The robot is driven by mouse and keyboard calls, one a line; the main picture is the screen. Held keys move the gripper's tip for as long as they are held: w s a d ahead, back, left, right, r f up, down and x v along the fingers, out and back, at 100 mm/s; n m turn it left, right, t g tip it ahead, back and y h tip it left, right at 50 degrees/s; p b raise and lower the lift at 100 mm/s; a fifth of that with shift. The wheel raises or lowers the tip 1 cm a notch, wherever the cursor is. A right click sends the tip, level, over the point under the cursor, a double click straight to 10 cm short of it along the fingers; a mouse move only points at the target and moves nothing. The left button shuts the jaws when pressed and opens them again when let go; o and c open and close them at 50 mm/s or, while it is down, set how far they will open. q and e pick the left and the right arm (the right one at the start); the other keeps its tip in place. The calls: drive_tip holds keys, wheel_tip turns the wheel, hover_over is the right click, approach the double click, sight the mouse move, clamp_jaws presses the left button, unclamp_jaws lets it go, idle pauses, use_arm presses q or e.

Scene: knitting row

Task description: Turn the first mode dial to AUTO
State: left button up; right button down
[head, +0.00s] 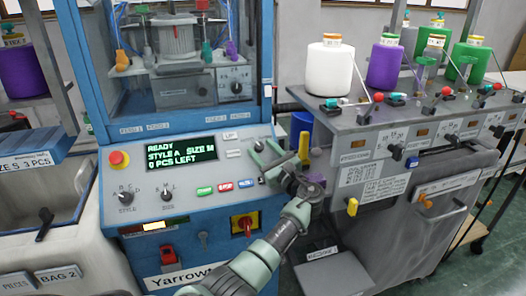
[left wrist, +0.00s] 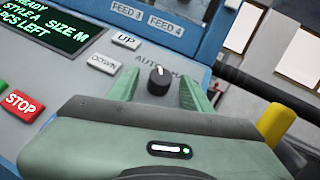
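The mode dial is a small black knob (left wrist: 158,82) with a white pointer mark, on the blue machine's panel. In the left wrist view the pointer points up, and partly hidden lettering starting "AUT" stands just above the knob's left side. The dial (head: 258,147) also shows small in the head view, right of the display. My left gripper (head: 262,151) is open, its two green fingers (left wrist: 160,92) on either side of the dial with gaps showing. Whether the fingertips reach the panel is unclear. My right gripper is in neither view.
The display (head: 182,154) reads READY, STYLE A, SIZE M, 0 PCS LEFT. UP and DOWN buttons (left wrist: 103,63) sit left of the dial, with a red STOP button (left wrist: 20,103) further left. A yellow post (head: 304,147) stands close right of my gripper.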

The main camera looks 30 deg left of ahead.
use_arm(q)
drive_tip(key=b+v, duration=0.1)
drive_tip(key=v, duration=0.6)
drive_tip(key=shift+s+d, duration=0.15)
drive_tip(key=shift+d, duration=0.25)
drive_tip(key=shift+f, duration=0.1)
